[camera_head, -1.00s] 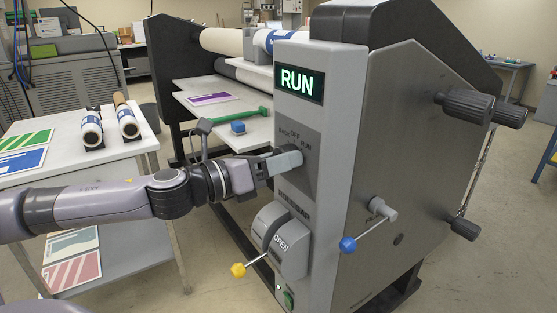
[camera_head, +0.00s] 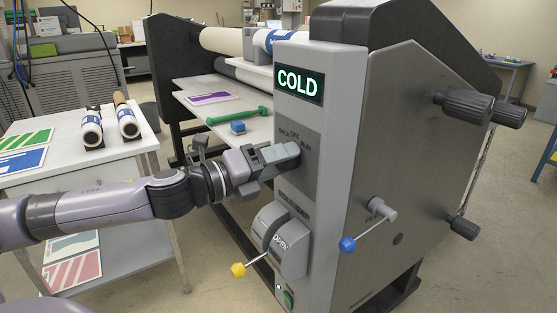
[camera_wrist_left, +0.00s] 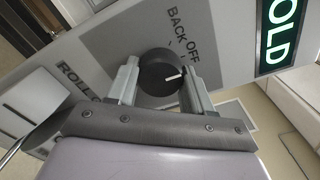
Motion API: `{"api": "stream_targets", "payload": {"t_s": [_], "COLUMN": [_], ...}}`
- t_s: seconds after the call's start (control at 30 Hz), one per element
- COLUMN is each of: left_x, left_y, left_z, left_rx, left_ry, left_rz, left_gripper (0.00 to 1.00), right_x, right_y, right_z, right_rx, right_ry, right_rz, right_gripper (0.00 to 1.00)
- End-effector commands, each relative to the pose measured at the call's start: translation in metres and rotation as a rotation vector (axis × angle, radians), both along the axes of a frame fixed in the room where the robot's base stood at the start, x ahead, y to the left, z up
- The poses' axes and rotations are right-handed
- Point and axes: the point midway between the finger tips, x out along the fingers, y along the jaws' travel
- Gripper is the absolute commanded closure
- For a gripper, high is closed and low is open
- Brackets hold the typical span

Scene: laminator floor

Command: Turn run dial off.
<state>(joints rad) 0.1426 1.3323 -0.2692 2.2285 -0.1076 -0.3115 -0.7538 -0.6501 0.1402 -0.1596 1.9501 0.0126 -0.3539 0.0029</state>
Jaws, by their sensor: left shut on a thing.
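The run dial (camera_wrist_left: 158,72) is a round black knob with a white pointer mark, seen in the left wrist view. The mark points right, roughly toward the OFF lettering (camera_wrist_left: 194,50); BACK stands beside it, and the RUN lettering is hidden there. My left gripper (camera_wrist_left: 162,88) is shut on the dial, one grey finger on each side. The green-lit display (camera_head: 300,85) above reads COLD. My right gripper is not in view.
Below the dial is a grey OPEN lever housing (camera_head: 283,243) with a yellow-knobbed lever (camera_head: 239,269). A blue-knobbed lever (camera_head: 348,244) sticks out from the machine's side. A feed table (camera_head: 255,130) with a green tool and blue block is behind my wrist.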

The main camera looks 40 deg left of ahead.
Motion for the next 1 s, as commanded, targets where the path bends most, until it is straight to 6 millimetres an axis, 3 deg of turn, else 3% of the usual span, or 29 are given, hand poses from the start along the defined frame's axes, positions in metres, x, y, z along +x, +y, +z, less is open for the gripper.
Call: {"api": "stream_targets", "payload": {"t_s": [0.37,0.4,0.47,0.5,1.0], "left_x": [0.0001,0.0001,0.0001,0.0001,0.0011], "left_y": [0.0003,0.0003,0.0003,0.0002,0.0013], "left_z": [0.0004,0.0004,0.0004,0.0004,0.0004], "left_rx": [-0.005,-0.005,-0.005,-0.005,-0.004], "left_ry": [0.001,0.001,0.001,0.001,0.001], "left_rz": [0.001,0.001,0.001,0.001,-0.001], "left_gripper": [0.8,0.46,0.27,0.24,0.24], "right_x": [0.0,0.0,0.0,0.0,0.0], "right_y": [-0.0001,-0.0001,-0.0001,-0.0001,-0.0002], "right_z": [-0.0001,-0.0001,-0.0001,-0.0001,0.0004], "right_rx": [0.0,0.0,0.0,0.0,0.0], "right_ry": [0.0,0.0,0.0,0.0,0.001], "right_rz": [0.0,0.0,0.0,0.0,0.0], "right_gripper": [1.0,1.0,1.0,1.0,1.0]}}
